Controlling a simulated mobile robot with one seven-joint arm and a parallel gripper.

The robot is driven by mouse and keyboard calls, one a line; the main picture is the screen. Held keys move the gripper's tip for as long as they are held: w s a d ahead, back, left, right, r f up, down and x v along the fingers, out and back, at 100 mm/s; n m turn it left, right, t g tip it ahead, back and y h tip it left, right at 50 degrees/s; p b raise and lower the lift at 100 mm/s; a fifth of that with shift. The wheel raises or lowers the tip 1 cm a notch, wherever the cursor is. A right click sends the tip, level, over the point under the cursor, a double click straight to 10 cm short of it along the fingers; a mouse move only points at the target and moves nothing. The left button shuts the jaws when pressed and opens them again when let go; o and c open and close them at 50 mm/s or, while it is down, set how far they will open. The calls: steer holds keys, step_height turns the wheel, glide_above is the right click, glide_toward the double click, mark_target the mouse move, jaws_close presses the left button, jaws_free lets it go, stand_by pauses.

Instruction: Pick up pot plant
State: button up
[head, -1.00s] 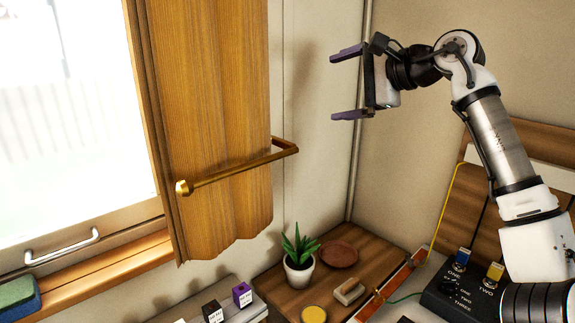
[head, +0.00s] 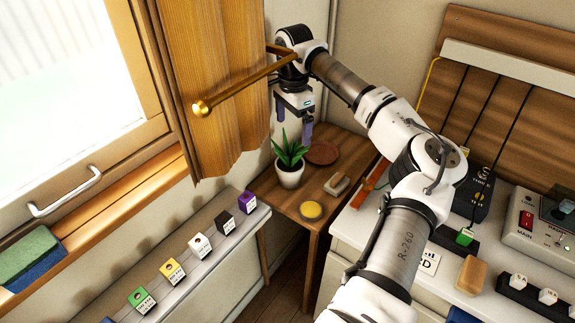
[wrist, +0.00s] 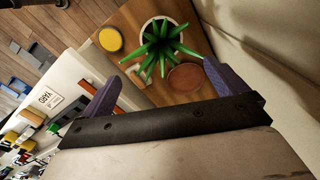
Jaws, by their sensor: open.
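The pot plant (head: 289,160) has spiky green leaves and a white pot. It stands upright on a small wooden corner table (head: 325,183). My gripper (head: 294,133) points down just above and behind the plant, its purple fingers apart and empty. In the wrist view the plant (wrist: 160,45) lies beyond the two fingertips, roughly between them in line but farther off. My gripper (wrist: 157,85) shows open there, touching nothing that I can see.
On the same table are a brown saucer (head: 321,153), a yellow round lid (head: 311,211) and a brush-like block (head: 337,185). A brass rail (head: 240,86) and wooden panel (head: 212,120) are close to my arm. A counter with devices stands at right.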

mark_target(290, 144)
step_height(290, 144, down, 4)
steer(key=shift+a+f+p, duration=0.1)
steer(key=shift+p, duration=0.2)
steer(key=shift+a+f+p, duration=0.15)
steer(key=shift+f+p, duration=0.35)
steer(key=shift+f, duration=0.8)
steer(key=shift+a+f+p, duration=0.1)
steer(key=shift+f+p, duration=0.4)
steer(key=shift+f, duration=0.8)
steer(key=shift+r, duration=0.1)
steer(key=c, duration=1.9)
